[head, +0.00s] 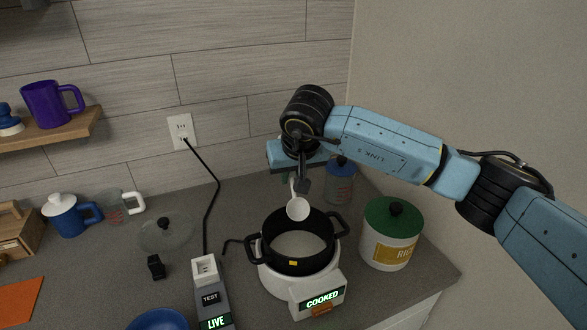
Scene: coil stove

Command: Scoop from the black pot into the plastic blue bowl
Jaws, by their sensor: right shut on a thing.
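The black pot (270,262) sits on a white cooker base and holds a pale white content. My right gripper (303,185) is above the pot's back side, shut on a white ladle (297,207). The ladle hangs down with its round bowl over the pot's back rim area. Whether the ladle touches the pot or holds anything, I cannot tell. The blue bowl (158,320) is at the bottom edge, left of the pot, and partly cut off by the frame. My left gripper is not in view.
A rice canister (391,250) with a green lid stands right of the pot. A power strip (208,290) lies between bowl and pot. A glass lid (167,233), a blue mug (68,216) and a measuring cup (116,208) stand left. A blue-lidded jar (340,188) is behind the pot.

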